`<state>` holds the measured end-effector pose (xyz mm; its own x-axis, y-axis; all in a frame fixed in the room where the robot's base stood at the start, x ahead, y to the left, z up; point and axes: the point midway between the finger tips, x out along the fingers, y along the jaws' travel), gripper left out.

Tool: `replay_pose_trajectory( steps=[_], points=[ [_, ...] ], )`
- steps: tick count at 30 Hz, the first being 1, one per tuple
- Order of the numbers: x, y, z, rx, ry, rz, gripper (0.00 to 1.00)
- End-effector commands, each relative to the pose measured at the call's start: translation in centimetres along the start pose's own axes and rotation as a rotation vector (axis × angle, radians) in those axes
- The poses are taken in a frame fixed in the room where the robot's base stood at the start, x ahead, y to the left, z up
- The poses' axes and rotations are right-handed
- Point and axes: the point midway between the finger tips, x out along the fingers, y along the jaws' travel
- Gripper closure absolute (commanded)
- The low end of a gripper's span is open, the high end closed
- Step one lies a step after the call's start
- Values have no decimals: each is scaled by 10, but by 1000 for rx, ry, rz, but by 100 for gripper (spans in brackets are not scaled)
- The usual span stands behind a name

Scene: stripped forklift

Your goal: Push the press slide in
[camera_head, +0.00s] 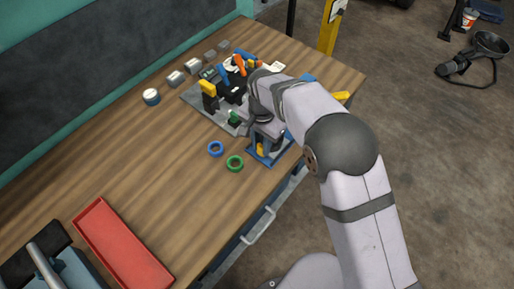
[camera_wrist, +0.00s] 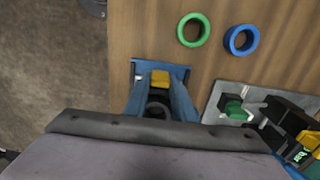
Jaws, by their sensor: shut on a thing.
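The blue press (camera_head: 268,157) stands near the front edge of the bench, with a yellow block (camera_head: 260,149) low in its frame. In the wrist view the blue press frame (camera_wrist: 136,92) and the yellow block (camera_wrist: 160,77) show just beyond my gripper's body. A dark round part (camera_wrist: 157,109) sits between the blue uprights. My gripper (camera_head: 264,118) is over the top of the press and shut on a part of it.
A green ring (camera_head: 235,163) and a blue ring (camera_head: 215,149) lie beside the press. A grey plate (camera_head: 197,99) with a green knob (camera_head: 234,118), a yellow-topped block (camera_head: 208,89) and dark parts adjoins it. A red tray (camera_head: 122,246) lies at the lower left. The bench between is clear.

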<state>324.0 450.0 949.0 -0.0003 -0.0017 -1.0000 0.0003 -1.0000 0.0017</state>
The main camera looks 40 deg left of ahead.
Motion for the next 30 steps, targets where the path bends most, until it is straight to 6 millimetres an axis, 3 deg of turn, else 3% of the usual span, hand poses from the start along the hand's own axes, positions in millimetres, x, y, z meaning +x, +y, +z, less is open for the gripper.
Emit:
replay_pose_trajectory(
  steps=[3,9,21,22,23,24,30],
  points=[
    [0,0,-27,5,3,-3,100],
    [-1,0,-53,2,3,-3,100],
    [-1,0,-58,1,2,-3,100],
    [-1,0,-58,1,2,-3,70],
    [-1,0,-58,1,2,-3,62],
    [-1,0,-58,1,2,-3,58],
    [-1,0,-58,0,2,-2,58]
  ],
)
